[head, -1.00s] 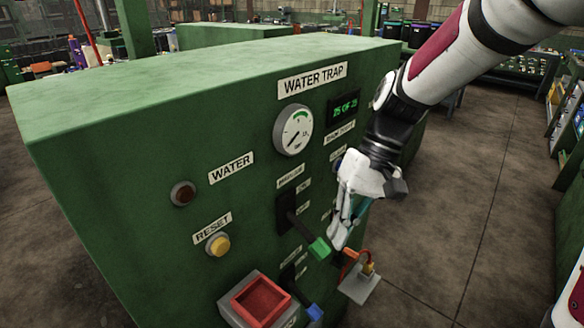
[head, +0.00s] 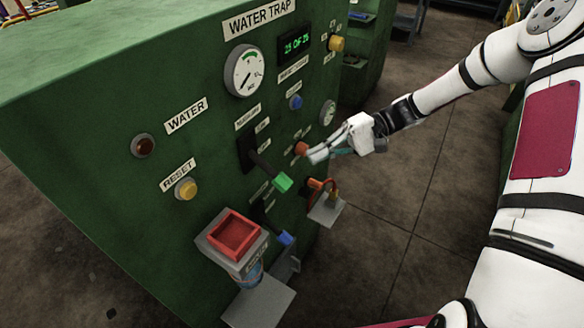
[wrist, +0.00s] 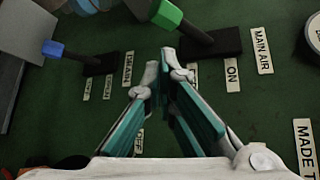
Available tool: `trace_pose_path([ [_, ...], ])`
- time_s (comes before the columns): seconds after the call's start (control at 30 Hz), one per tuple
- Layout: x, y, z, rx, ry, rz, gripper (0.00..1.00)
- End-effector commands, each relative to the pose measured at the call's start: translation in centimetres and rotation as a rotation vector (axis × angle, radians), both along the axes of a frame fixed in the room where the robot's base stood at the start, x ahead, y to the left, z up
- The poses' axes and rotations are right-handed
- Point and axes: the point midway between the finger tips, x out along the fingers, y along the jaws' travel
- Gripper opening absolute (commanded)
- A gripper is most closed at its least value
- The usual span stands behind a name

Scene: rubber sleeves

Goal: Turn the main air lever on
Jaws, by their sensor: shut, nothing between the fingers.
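The main air lever has a black arm and a green tip (head: 282,182). It sticks out from a black plate on the green panel and slants down, its tip away from the ON label. It also shows in the wrist view as a green tip (wrist: 166,14) near the top, with the MAIN AIR label (wrist: 262,50) and the ON label (wrist: 232,75) beside its plate. My gripper (head: 308,152) is shut and empty, in front of the panel to the right of the lever and apart from it. In the wrist view the fingertips (wrist: 166,68) are together over the panel.
A blue-tipped lever (head: 286,238) is below the green one. A red-topped box (head: 235,236) sticks out at lower left, and an orange-red valve (head: 318,188) at right. A gauge (head: 244,70) and buttons are above and left. Floor is open at right.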

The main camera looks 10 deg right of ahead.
Motion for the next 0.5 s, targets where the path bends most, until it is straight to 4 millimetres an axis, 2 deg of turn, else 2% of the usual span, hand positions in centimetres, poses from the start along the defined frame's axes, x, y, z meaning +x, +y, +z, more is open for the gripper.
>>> trace_pose_path([
  [0.5, 0.5, -0.08, -0.25, 0.051, 0.001, -0.023, 0.0],
])
